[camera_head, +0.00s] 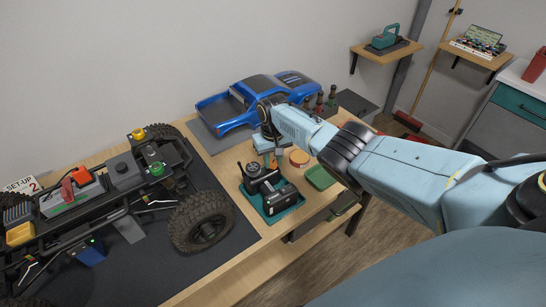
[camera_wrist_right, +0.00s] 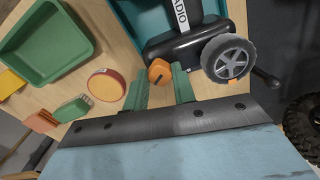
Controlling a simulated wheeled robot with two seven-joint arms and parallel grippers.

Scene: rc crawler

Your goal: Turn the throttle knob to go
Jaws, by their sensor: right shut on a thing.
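The throttle knob (camera_wrist_right: 160,72) is a small orange knob with a dark pointer mark, on the near edge of the black radio transmitter (camera_wrist_right: 178,44) in the right wrist view. The transmitter (camera_head: 268,181) also shows in the head view, on a teal tray (camera_head: 272,217). My right gripper (camera_wrist_right: 165,85) reaches down to the transmitter and is shut on the knob, its two green fingers on either side of it. In the head view my right gripper (camera_head: 269,160) hides the knob. My left gripper is not in view.
A crawler chassis with a big tyre (camera_head: 203,222) stands on a dark mat at the left. A blue truck body (camera_head: 255,98) is behind. A green tray (camera_wrist_right: 50,40) and a round orange-rimmed tin (camera_wrist_right: 107,85) lie beside the transmitter. A grey spoked wheel (camera_wrist_right: 229,60) sits close to the fingers.

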